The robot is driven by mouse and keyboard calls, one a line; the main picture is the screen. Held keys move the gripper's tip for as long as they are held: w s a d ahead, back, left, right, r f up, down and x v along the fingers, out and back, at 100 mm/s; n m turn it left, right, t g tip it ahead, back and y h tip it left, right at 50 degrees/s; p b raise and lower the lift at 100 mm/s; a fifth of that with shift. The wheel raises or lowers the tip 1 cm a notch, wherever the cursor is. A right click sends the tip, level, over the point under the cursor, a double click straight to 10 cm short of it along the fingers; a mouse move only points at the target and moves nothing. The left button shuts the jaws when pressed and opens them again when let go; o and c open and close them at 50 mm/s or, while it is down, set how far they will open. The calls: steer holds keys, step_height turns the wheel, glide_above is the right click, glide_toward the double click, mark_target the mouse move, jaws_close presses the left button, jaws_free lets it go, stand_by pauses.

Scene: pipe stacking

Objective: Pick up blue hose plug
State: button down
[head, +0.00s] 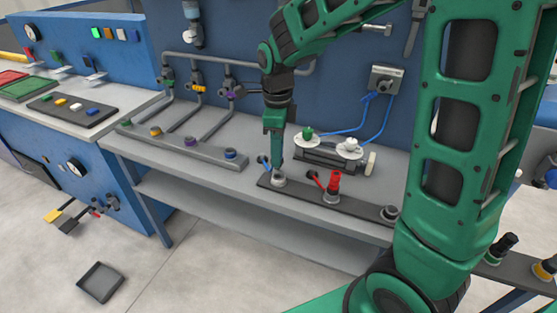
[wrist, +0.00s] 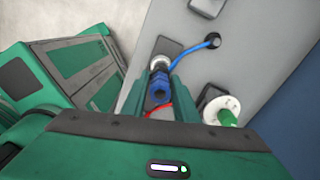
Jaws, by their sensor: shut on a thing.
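The blue hose plug (wrist: 158,88) is between my gripper's fingers (wrist: 160,90), and its blue hose (wrist: 190,50) runs to a dark hole in the table. In the head view my gripper (head: 277,168) points down, with its tips just above the left grey socket (head: 279,181) of a dark bar. There the fingers hide most of the plug, and a bit of blue hose (head: 264,163) shows beside them. The socket's metal ring (wrist: 160,62) shows next to the plug in the wrist view. I cannot tell whether the plug is still seated in it.
A red plug (head: 334,183) stands in the middle socket of the bar. The right socket (head: 390,212) looks empty. Behind stand white discs, one with a green piece (head: 308,134). A grey rack with coloured fittings (head: 185,143) lies to the left.

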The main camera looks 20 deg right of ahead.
steer(key=s+a+r, duration=0.3)
steer(key=a+r, duration=0.3)
steer(key=a, duration=0.4)
steer(key=shift+s+a+r, duration=0.2)
steer(key=shift+s+a, duration=0.05)
steer(key=shift+a, duration=0.05)
step_height(320, 180, up, 8)
stand_by(0.8)
